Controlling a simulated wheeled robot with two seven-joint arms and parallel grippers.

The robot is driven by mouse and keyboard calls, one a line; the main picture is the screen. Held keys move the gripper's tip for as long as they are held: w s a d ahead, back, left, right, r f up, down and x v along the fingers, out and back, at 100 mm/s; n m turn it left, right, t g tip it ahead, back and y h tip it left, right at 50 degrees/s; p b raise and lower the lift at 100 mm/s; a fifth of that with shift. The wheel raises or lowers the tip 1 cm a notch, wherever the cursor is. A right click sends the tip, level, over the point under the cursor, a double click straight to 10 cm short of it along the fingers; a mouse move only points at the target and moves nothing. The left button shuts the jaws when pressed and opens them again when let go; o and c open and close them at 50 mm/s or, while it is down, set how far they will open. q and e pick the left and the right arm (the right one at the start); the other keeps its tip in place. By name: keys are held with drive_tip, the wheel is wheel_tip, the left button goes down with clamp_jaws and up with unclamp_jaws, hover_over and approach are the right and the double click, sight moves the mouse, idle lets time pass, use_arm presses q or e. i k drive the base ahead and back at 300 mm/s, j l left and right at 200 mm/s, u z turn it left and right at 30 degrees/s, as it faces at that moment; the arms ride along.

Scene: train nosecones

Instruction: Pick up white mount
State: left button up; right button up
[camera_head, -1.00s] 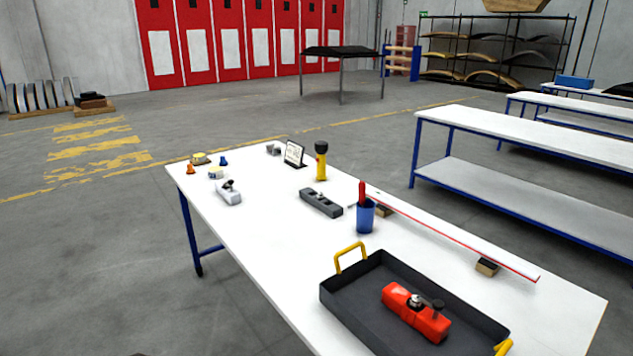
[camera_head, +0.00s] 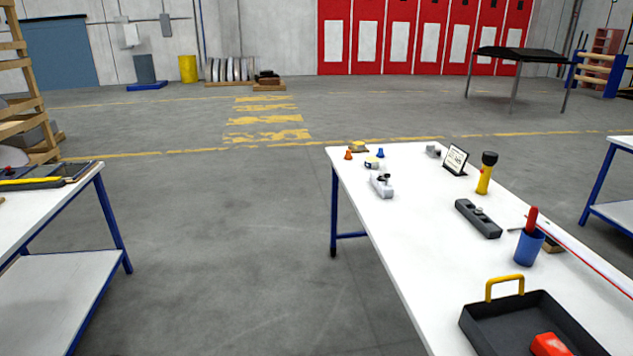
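The white mount (camera_head: 381,186) is a small white block with a dark knob on top. It sits on the white worktable (camera_head: 405,237), near the table's left edge towards the far end. Neither of my grippers shows in the head view.
Near the mount are small orange and blue pieces and a tape roll (camera_head: 374,162). A grey block (camera_head: 478,218), yellow flashlight (camera_head: 486,173), display stand (camera_head: 456,159), blue cup (camera_head: 529,247) and dark tray (camera_head: 520,318) share the table. Open floor (camera_head: 230,250) lies left, before another bench (camera_head: 60,290).

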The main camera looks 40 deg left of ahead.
sight(386, 192)
drive_tip(key=u, duration=0.9)
drive_tip(key=i+j+z, duration=0.25)
drive_tip(key=i+j, duration=0.15)
drive_tip(key=i, duration=0.2)
